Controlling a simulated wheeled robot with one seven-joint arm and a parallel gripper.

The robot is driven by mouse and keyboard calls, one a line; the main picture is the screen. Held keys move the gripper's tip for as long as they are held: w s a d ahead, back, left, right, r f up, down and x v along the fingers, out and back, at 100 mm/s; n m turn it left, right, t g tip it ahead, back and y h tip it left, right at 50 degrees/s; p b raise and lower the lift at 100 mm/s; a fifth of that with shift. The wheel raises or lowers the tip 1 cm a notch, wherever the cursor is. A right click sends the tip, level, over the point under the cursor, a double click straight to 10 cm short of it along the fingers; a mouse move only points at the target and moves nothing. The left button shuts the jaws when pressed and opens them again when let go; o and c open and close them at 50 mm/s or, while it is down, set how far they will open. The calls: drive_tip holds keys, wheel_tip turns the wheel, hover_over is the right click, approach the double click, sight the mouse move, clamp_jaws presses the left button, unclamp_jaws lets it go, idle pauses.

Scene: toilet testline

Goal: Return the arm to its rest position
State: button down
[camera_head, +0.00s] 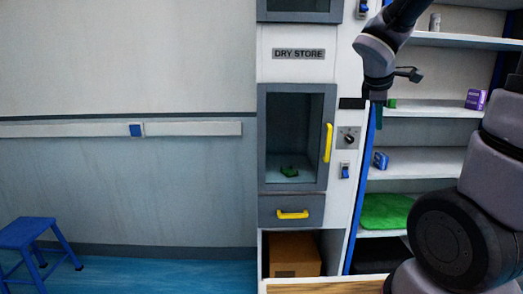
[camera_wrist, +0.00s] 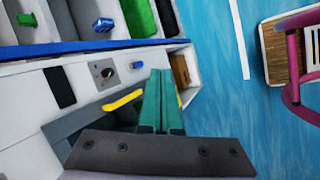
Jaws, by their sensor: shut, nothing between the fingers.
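My gripper (camera_wrist: 158,80) shows in the wrist view as two green fingers pressed together, with nothing between them. In the head view my gripper (camera_head: 379,117) hangs from my arm at the upper right, pointing down in front of the blue edge of the shelf unit. It appears apart from the cabinet, though the exact gap cannot be told. My arm reaches across the upper right of the head view.
The dry store cabinet (camera_head: 262,140) has a glass door with a yellow handle (camera_head: 328,143); a green item (camera_head: 289,171) lies inside. Open shelves (camera_head: 425,108) stand to its right. A blue stool (camera_head: 25,232) stands at left. The floor between is clear.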

drive_tip(key=s+a+r+m+t+y, duration=0.1)
drive_tip(key=s+a+r+m+y, duration=0.2)
drive_tip(key=s+m, duration=0.4)
drive_tip(key=s+a+r+m+t+y, duration=0.1)
drive_tip(key=s+a+r+m+y, duration=0.2)
drive_tip(key=s+a+r+m, duration=0.2)
drive_tip(key=s+m, duration=0.3)
drive_tip(key=m, duration=0.1)
drive_tip(key=shift+a+r+m, duration=0.15)
drive_tip(key=shift+a+m, duration=0.15)
idle(0.6)
